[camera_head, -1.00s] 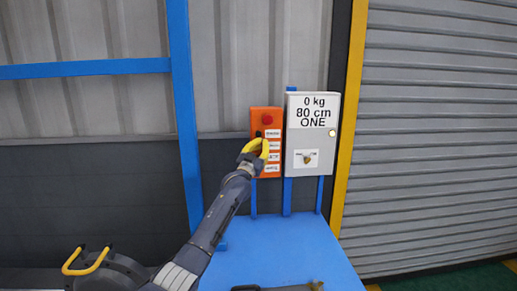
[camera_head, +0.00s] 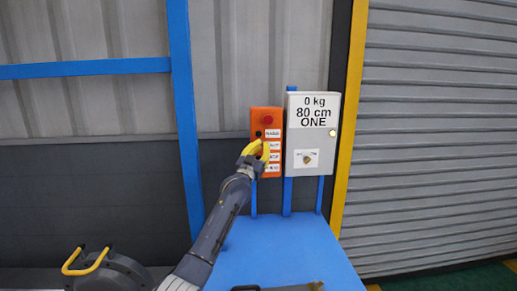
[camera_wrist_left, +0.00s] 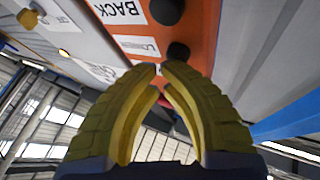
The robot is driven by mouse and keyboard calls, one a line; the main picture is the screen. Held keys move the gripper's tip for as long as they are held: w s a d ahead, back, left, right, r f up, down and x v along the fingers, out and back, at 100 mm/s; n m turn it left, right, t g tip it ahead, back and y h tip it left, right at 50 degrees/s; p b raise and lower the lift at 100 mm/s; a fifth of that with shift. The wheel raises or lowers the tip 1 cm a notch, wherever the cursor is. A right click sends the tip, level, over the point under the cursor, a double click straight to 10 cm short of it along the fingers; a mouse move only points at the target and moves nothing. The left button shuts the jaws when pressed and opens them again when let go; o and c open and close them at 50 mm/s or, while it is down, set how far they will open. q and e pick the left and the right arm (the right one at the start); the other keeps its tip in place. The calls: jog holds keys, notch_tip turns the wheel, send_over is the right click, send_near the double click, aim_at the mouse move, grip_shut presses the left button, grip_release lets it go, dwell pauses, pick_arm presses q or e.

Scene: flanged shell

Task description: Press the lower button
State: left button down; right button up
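The orange control box (camera_head: 257,172) hangs on the frame, with a red knob (camera_head: 267,120) at its top and white labels down its right side. My left gripper (camera_head: 264,147) is in front of its middle and covers part of the button column. In the left wrist view the orange panel (camera_wrist_left: 204,32) shows two dark round buttons, one (camera_wrist_left: 166,10) beside the label BACK and one (camera_wrist_left: 178,52) beside a label I cannot read surely. My left gripper's yellow fingertips (camera_wrist_left: 162,68) are together, empty, just short of the second button. Contact cannot be told. My right gripper is not in view.
A grey cabinet (camera_head: 297,184) marked "0 kg 80 cm ONE" stands close to the right of the orange box. A blue post (camera_head: 184,110) rises to the left. A blue surface (camera_head: 285,255) lies below, and a grey roller shutter (camera_head: 430,140) is at the right.

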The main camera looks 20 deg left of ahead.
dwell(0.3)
pick_arm(q)
jog(key=s+d, duration=0.2)
jog(key=s, duration=0.3)
jog(key=shift+s, duration=0.35)
jog(key=shift+d, duration=0.15)
jog(key=s+d+m+g, duration=0.2)
jog(key=s+d+m, duration=0.1)
jog(key=d+m, duration=0.7)
jog(key=s+a+f+m+g+y, duration=0.1)
jog(key=a+m+y, duration=0.3)
jog(key=m, duration=0.4)
jog(key=s+a+f+m+g+y, duration=0.1)
jog(key=s+a+m+g+y, duration=0.1)
jog(key=m+y, duration=0.4)
jog(key=s+a+m, duration=0.1)
jog(key=a+m, duration=0.1)
jog(key=m, duration=0.1)
jog(key=shift+a+f+m, duration=0.3)
jog(key=shift+a, duration=0.1)
